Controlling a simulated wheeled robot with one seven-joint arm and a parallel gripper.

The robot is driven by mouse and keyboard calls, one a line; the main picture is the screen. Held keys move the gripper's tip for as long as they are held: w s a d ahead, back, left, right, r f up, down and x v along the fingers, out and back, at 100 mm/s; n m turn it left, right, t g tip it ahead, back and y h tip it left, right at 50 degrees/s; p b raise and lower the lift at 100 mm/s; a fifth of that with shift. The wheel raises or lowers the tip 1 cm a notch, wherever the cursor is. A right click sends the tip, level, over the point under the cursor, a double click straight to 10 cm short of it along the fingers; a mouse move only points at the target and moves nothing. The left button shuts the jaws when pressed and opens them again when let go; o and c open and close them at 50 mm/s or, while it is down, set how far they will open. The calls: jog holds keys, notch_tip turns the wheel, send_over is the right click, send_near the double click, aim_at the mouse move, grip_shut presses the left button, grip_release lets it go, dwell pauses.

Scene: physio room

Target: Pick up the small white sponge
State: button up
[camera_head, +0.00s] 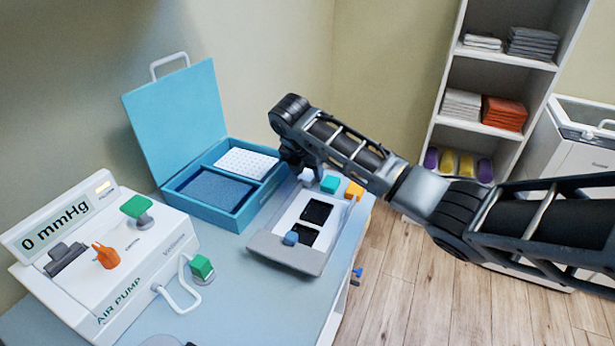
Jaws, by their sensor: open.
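A small white block (307,175) shows just below my gripper (294,161), at the back edge of a grey-white tray-like device; it may be the small white sponge, but it is partly covered and too small to tell. A larger white dotted pad (246,163) lies in the right compartment of the open blue case (232,217). My gripper points down from the dark wrist, close to the case's right edge and the device's back end. It is open; its fingertips are mostly hidden, and I see nothing held.
The grey-white device (262,247) carries blue, teal (330,184) and orange pieces. A white air pump (120,262) reading "0 mmHg" stands at left. The case's raised lid (176,120) stands behind. Shelves (500,90) with folded towels are at back right. The front tabletop has clear space.

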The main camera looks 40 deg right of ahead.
aim_at(306, 175)
jog(key=c, duration=0.8)
notch_tip(306, 175, up, 10)
jog(key=b, duration=0.1)
dwell(0.4)
jog(key=o, duration=0.5)
jog(key=shift+c, duration=0.2)
jog(key=c, duration=0.4)
jog(key=shift+a, duration=0.1)
